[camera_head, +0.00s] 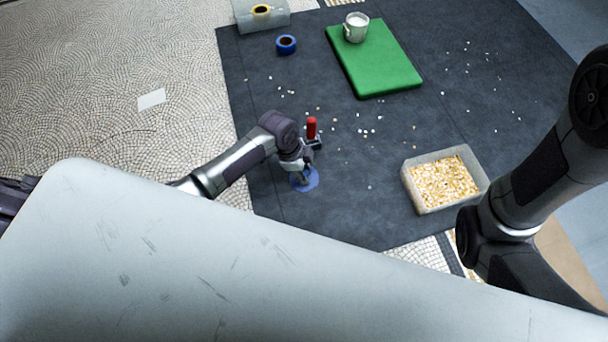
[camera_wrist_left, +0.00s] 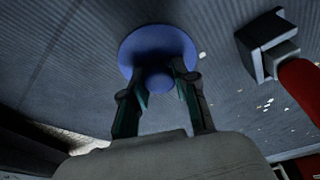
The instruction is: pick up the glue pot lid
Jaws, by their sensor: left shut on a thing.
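The glue pot lid is a blue disc (camera_head: 306,181) with a round knob, low at the dark mat in the head view. In the left wrist view the lid (camera_wrist_left: 158,48) lies ahead, with its knob between my fingertips. My left gripper (camera_head: 303,172) is shut on the lid's knob; its fingers also show in the left wrist view (camera_wrist_left: 160,83). I cannot tell whether the lid touches the mat. A white glue pot (camera_head: 356,27) stands on the green board (camera_head: 385,70) at the back. My right gripper is out of view; only its arm shows at the right.
A red-handled tool (camera_head: 312,128) stands right beside my left gripper. A tray of yellowish tiles (camera_head: 409,188) sits to the right on the dark mat (camera_head: 345,215). Blue tape (camera_head: 286,44) and a grey box (camera_head: 243,22) are at the back. Small chips lie scattered.

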